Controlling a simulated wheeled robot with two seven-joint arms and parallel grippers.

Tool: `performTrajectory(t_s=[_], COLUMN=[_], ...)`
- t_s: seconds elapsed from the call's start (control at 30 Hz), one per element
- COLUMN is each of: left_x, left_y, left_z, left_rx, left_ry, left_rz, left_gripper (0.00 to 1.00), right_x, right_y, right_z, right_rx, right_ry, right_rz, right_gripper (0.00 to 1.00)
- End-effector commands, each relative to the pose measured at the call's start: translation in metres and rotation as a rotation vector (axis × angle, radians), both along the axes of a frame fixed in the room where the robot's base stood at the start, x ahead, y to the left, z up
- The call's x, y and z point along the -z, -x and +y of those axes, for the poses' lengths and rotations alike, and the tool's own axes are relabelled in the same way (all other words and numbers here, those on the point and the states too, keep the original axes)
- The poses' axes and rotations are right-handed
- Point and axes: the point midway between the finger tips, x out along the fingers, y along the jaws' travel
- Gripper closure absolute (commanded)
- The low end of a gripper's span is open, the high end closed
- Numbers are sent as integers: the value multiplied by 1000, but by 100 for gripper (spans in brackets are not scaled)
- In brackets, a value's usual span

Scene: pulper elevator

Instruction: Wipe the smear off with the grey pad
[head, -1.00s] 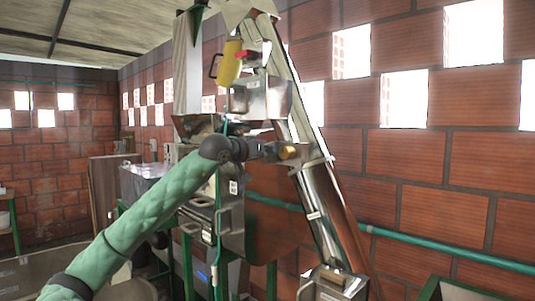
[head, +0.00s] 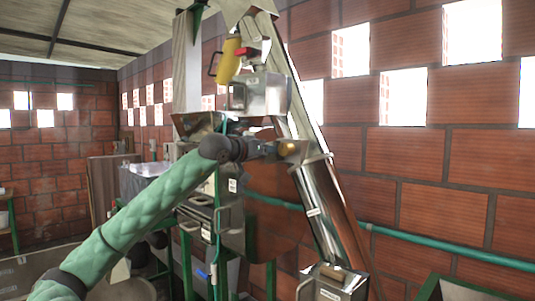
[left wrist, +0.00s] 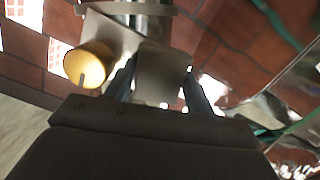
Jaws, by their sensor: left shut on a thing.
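My left gripper (head: 272,150) reaches in from the left, in front of the inclined metal elevator tube (head: 330,210). In the left wrist view its two dark fingers are shut on a flat-faced grey block, which looks like the grey pad (left wrist: 162,72). The pad lies in front of the tube there; I cannot tell whether it touches it. I cannot make out the smear. My right gripper is out of view.
A machine with a metal hopper (head: 197,124) and green legs stands behind my left arm. A yellow part with a handle (head: 229,60) is above the gripper. A green pipe (head: 440,255) runs along the brick wall. Open space lies right of the tube.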

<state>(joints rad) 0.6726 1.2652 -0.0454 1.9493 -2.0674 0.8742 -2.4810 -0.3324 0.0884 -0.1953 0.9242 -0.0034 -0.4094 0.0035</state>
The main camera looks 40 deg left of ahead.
Motion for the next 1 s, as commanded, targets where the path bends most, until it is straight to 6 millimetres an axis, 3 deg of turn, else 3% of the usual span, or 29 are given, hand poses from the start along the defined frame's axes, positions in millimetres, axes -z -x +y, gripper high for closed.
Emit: performTrajectory(t_s=[0.63, 1.0], left_x=[-21, -10], left_y=[-1, -1], left_z=[0, 3], left_rx=[0, -1], left_ry=[0, 0], left_rz=[0, 1], left_gripper=[64, 64], right_x=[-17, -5], right_y=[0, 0], right_z=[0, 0], right_rx=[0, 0], right_ry=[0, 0], right_rz=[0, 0], right_gripper=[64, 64])
